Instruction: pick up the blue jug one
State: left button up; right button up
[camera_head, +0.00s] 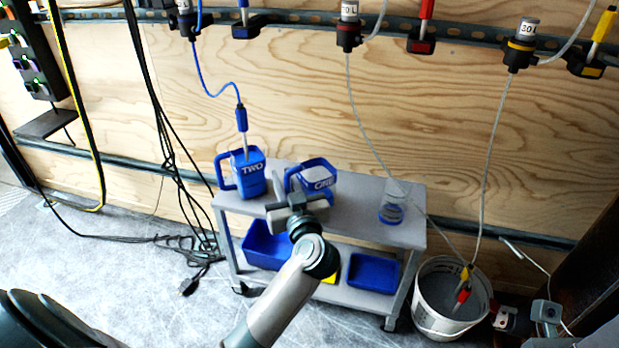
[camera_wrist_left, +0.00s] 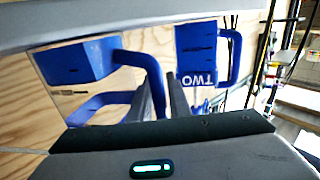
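My left gripper (camera_head: 279,190) is at the handle side of jug ONE, between the two jugs. In the left wrist view, which is upside down, jug ONE (camera_wrist_left: 78,65) is at left and its handle runs down between my fingers (camera_wrist_left: 163,98). The fingers are apart, with a gap beside the handle. Jug TWO (camera_wrist_left: 198,55) is close on the right.
The grey cart (camera_head: 400,232) also holds a clear container (camera_head: 392,205) on top. Blue trays (camera_head: 373,272) lie on its lower shelf. A white bucket (camera_head: 440,322) stands to the right on the floor. Hoses and cables hang from the wall rail.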

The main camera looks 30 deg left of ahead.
dwell(0.4)
pick_arm(q)
grip_shut()
jog(key=shift+r, duration=0.25)
jog(key=shift+r, duration=0.1)
